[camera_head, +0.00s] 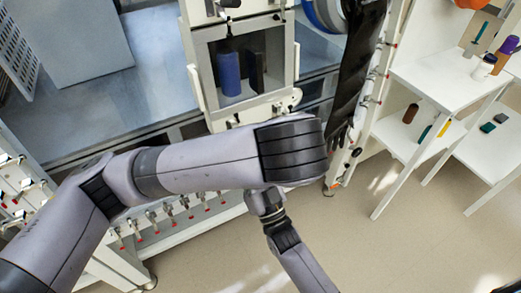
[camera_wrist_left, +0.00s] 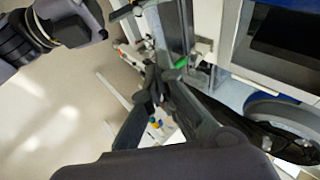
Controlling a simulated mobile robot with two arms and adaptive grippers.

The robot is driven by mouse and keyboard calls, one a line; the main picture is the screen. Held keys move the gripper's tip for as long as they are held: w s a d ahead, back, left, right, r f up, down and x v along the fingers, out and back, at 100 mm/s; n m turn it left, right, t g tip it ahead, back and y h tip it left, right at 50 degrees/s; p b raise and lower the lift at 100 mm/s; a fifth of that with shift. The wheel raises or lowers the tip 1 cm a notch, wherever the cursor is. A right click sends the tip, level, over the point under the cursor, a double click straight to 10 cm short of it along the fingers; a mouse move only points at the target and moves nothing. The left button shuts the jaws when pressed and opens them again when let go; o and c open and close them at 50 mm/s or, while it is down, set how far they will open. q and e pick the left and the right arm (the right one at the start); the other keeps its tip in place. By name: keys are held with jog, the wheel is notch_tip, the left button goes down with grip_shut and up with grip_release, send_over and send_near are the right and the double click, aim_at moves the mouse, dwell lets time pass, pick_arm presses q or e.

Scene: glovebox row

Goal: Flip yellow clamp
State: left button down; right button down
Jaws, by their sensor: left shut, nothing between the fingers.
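I cannot make out a yellow clamp in either view. Several small toggle clamps (camera_head: 170,207) with red tips line the lower rail of the glovebox row in the head view. My left gripper (camera_wrist_left: 163,84) is shut and empty in the left wrist view. Its dark fingertips meet near a white frame and a small green part (camera_wrist_left: 181,62); I cannot tell whether they touch it. In the head view my left arm crosses the middle and hides part of the rail, and its gripper does not show. My right gripper is in neither view.
A black glove (camera_head: 357,75) hangs from a blue-rimmed port, right of a framed door (camera_head: 240,70) with a blue cylinder (camera_head: 229,74) behind it. White shelves (camera_head: 440,85) with bottles and small boxes stand at the right. Floor (camera_head: 390,235) is open at lower right.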

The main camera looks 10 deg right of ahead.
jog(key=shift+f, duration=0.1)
pick_arm(q)
jog(key=w+a+f, duration=0.3)
jog(key=w+f, duration=0.1)
jog(key=f, duration=0.3)
jog(key=shift+w, duration=0.4)
